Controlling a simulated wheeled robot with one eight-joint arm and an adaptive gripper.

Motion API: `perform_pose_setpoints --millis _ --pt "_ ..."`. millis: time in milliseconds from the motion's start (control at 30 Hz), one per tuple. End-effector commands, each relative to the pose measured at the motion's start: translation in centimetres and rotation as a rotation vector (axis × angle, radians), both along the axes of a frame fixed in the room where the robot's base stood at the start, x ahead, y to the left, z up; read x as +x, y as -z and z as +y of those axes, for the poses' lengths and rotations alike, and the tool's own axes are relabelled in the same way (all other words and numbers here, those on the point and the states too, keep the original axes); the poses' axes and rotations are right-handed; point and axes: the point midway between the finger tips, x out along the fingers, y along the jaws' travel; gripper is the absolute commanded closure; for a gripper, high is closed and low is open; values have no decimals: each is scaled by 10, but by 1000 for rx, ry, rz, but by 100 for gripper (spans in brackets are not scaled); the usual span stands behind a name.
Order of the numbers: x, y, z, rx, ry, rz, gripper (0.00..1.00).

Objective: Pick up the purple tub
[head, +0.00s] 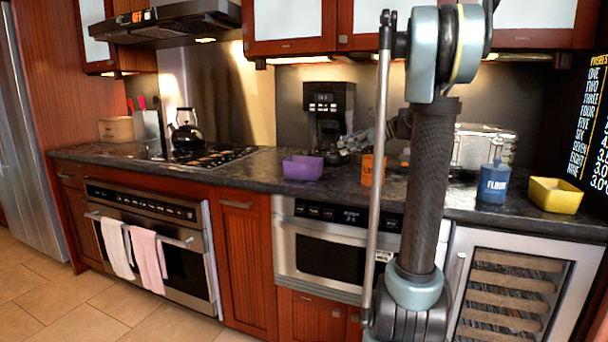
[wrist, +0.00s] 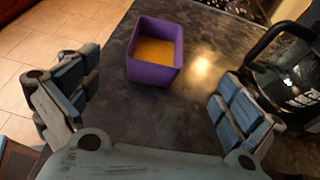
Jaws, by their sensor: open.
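The purple tub (head: 303,167) is a small open square container on the dark countertop, near its front edge and left of the coffee maker. In the wrist view the purple tub (wrist: 155,55) stands upright ahead of my gripper, with a yellow-orange inside bottom. My gripper (wrist: 155,105) is open and empty, its two blue-padded fingers spread wide with the tub beyond and between them. In the head view my gripper (head: 350,143) is partly hidden by my arm and is just right of the tub, apart from it.
The coffee maker (head: 328,112) stands behind; its glass pot (wrist: 288,65) is close beside the right finger. An orange mug (head: 373,170), a blue flour canister (head: 493,182) and a yellow tub (head: 555,195) stand to the right. Counter left of the purple tub is clear toward the stove (head: 205,157).

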Motion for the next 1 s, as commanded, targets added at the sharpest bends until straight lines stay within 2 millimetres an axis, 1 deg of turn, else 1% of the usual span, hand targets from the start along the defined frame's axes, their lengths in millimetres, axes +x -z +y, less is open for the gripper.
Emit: perform_pose_setpoints --millis 167,600,767,1000 --pt "5 9 23 2 -3 2 0" --pt "22 38 89 0 -4 1 0" --pt "26 44 103 0 -2 1 0" --pt "28 48 112 -1 -2 1 0"
